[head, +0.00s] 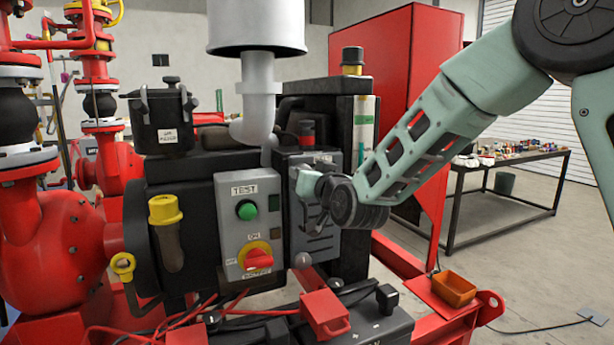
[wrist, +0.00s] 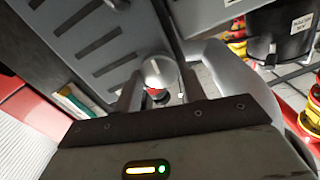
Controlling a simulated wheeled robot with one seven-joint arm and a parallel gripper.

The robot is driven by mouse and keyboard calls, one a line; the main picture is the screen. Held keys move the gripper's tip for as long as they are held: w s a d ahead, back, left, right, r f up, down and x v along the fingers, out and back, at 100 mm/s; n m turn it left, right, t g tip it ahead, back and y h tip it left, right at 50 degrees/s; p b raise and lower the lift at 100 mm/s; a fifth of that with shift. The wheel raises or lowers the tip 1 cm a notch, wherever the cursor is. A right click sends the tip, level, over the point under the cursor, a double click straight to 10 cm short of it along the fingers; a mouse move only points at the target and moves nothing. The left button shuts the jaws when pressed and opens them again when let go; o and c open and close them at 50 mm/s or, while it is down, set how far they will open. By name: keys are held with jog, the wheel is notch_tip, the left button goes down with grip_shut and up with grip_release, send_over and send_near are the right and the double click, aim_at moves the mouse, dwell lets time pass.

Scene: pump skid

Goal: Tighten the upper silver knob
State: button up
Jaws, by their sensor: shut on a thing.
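The upper silver knob (wrist: 157,72) shows in the wrist view as a round, shiny end between my two fingers, at the edge of the grey slotted panel (wrist: 90,30). In the head view my gripper (head: 308,186) is at the upper left part of that slotted panel (head: 318,243) and hides the upper knob. My gripper (wrist: 158,88) is shut on the knob, one finger on each side. A lower silver knob (head: 302,260) sits at the panel's bottom left, clear of my gripper.
A grey control box (head: 230,225) with a green button (head: 246,210) and a red rotary switch (head: 258,259) stands just left of my gripper. A grey pipe (head: 258,105) comes down above. A red box (head: 325,312) and dark cables lie below. A tall red cabinet (head: 400,80) stands behind my arm.

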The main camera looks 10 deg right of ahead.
jog(key=o, duration=1)
jog(key=shift+f, duration=0.1)
jog(key=shift+c, duration=0.2)
jog(key=s+d+b, duration=0.3)
jog(key=s+b, duration=0.1)
jog(key=s, duration=1.3)
jog(key=s+a+f+n+g+y+p, duration=0.1)
jog(key=s+a+f+n+g+p, duration=0.3)
jog(key=s+a+f+g, duration=0.45)
jog(key=s+d+f+n+g+h+p, duration=0.1)
jog(key=s+g, duration=0.3)
jog(key=s, duration=0.4)
jog(key=s+d+f+n+g+h+p, duration=0.2)
jog(key=s+g, duration=0.3)
jog(key=s, duration=0.4)
jog(key=shift+s+d+f+n+h, duration=0.3)
jog(key=shift+d+f+n+h, duration=0.1)
jog(key=shift+f+n, duration=0.15)
